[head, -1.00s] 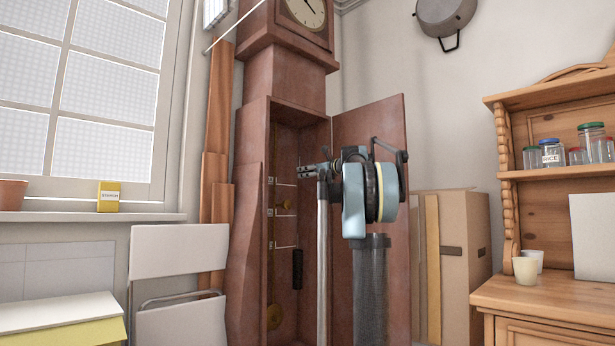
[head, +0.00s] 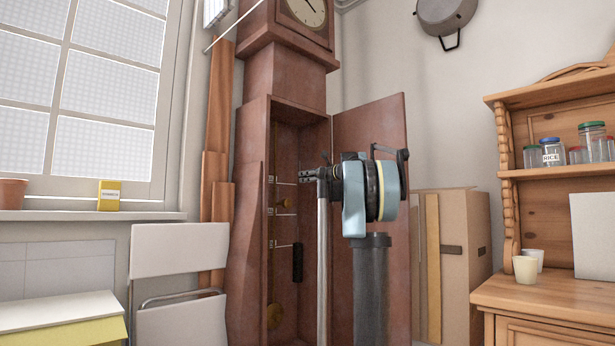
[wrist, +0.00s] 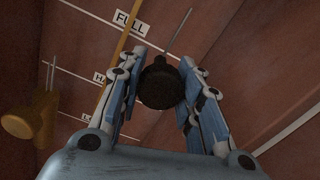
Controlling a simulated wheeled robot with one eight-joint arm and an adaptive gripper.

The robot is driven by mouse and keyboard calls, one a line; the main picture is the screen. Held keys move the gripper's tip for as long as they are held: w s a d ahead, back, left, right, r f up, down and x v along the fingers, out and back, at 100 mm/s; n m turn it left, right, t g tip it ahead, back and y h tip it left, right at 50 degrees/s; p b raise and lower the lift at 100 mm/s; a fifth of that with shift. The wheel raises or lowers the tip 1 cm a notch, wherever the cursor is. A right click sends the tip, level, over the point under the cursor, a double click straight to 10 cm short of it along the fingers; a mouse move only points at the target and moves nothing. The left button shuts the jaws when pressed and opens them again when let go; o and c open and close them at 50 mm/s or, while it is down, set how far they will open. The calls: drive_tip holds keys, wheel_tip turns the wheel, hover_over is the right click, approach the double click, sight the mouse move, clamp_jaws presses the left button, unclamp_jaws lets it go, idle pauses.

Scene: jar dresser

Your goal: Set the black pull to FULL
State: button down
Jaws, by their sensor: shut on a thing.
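My gripper (wrist: 163,60) has its blue-grey fingers on both sides of a dark, round-ended black pull (wrist: 161,84) in the wrist view, and is shut on it. A thin cord or rod runs up from the pull. The FULL label (wrist: 129,21) lies above and left of the pull, with lower scale lines at left. In the head view my gripper (head: 304,174) reaches into the open clock case (head: 250,190), close to the height of the top scale line (head: 285,184). The pull cannot be made out there.
A black cylinder (head: 297,262) hangs lower in the case. A brass disc (head: 274,317) is near the bottom. The open door (head: 378,122) stands at right.

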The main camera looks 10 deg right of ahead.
wheel_tip(320, 180, down, 28)
drive_tip(key=shift+s, duration=0.1)
idle(0.3)
drive_tip(key=c, duration=1.1)
unclamp_jaws()
drive_tip(key=v, duration=1.1)
drive_tip(key=shift+s+d, duration=0.25)
drive_tip(key=shift+d, duration=0.1)
